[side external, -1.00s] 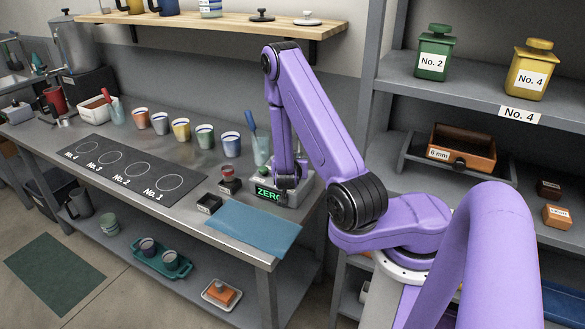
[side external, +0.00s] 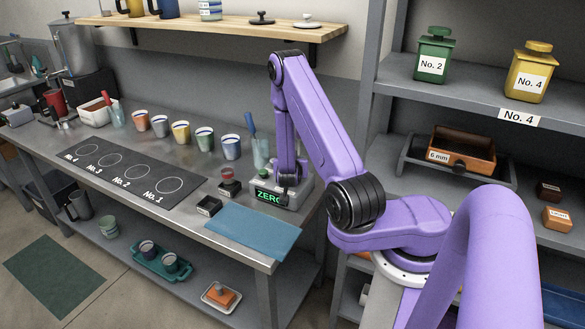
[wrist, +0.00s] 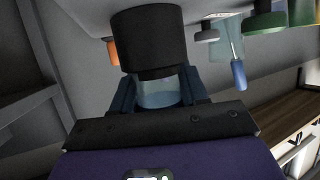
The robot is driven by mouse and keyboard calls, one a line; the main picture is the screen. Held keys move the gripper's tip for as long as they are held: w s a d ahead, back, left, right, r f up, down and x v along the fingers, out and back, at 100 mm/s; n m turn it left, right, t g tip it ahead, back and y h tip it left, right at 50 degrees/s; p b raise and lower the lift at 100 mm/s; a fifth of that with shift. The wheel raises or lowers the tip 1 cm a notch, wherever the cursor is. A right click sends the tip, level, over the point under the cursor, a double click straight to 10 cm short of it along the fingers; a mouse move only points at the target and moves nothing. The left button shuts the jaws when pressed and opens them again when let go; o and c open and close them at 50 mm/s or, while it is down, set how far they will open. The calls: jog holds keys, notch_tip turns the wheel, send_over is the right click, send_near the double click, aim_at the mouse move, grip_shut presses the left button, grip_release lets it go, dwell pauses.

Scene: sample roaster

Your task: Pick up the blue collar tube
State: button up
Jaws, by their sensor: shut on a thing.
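My gripper (wrist: 160,95) is shut on a tube in the wrist view. The tube has a wide dark body (wrist: 147,40) and a clear pale-blue collar (wrist: 160,92) between the two fingers. The picture is upside down, so the dark body points toward the counter. In the side external view my gripper (side external: 288,180) is at the scale with the green ZERO display (side external: 270,198). The tube cannot be made out clearly there, and whether its far end touches anything is hidden.
A glass with a blue-handled tool (side external: 261,153) stands close behind my gripper. A row of cups (side external: 181,133) stands to the left. A small dark box (side external: 209,206) and a red-topped jar (side external: 228,185) are left of the scale. The blue mat (side external: 250,232) in front is bare.

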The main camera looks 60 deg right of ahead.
jog(key=shift+r, duration=0.2)
jog(key=shift+r, duration=4.7)
jog(key=w+a+f+n+t+y, duration=0.2)
jog(key=w+a+n+t+y, duration=0.5)
jog(key=w+a+n+y, duration=0.15)
jog(key=s+a+n+y, duration=0.2)
jog(key=a+n+y, duration=0.7)
jog(key=a, duration=0.4)
jog(key=w+f, duration=0.3)
jog(key=w, duration=0.1)
jog(key=w+f, duration=0.3)
jog(key=w, duration=0.1)
jog(key=w+d+f, duration=0.1)
jog(key=w+f, duration=0.2)
jog(key=w, duration=0.1)
jog(key=shift+w+f, duration=0.1)
jog(key=shift+f, duration=0.05)
jog(key=shift+w+f, duration=0.45)
jog(key=shift+f, duration=0.05)
jog(key=shift+w+f, duration=0.1)
jog(key=shift+f, duration=1.55)
